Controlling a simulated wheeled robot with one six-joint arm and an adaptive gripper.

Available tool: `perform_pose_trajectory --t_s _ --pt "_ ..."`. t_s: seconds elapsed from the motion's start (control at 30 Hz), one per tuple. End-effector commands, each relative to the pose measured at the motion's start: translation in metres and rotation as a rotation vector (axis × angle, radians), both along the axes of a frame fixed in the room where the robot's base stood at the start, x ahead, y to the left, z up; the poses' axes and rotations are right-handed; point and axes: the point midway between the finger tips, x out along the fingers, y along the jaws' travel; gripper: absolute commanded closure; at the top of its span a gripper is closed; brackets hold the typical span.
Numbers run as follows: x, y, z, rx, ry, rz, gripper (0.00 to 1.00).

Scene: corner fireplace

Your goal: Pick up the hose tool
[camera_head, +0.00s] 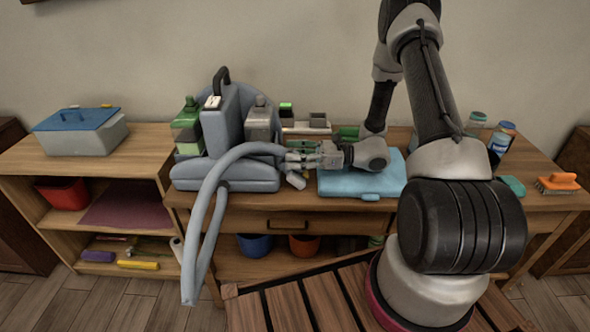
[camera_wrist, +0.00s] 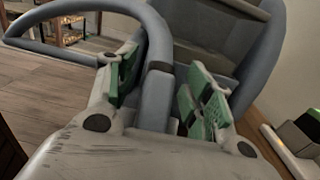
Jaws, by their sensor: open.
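The hose tool (camera_head: 205,205) is a thick grey-blue hose on the grey-blue machine (camera_head: 222,184). It arcs forward over the table's front edge and hangs down, its end near floor level in the head view. My gripper (camera_head: 293,158) is at the machine's right side, by the hose's upper end. In the wrist view my gripper (camera_wrist: 164,88) is open, and its green-padded fingers stand on either side of a stretch of the hose (camera_wrist: 158,65). Whether a pad touches the hose I cannot tell. The machine's body (camera_wrist: 207,40) rises just beyond the fingers.
A light blue case (camera_head: 345,184) lies on the table under my wrist. Bottles (camera_head: 501,140) and an orange brush (camera_head: 557,183) stand at the right. A lidded grey box (camera_head: 80,133) is on the left shelf unit. A slatted wooden surface (camera_head: 300,302) is in front.

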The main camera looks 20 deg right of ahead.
Motion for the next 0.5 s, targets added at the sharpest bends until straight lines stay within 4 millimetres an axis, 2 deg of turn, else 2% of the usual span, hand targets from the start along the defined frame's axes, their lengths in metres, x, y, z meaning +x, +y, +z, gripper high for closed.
perform_pose_trajectory --t_s 0.1,0.4,0.5 --pt "0.0000 -0.0003 0.0001 0.000 0.000 0.000 0.48" --pt "-0.0001 -0.0006 0.0001 0.000 0.000 0.000 1.00" --pt "-0.0001 -0.0006 0.0003 0.000 0.000 0.000 1.00"
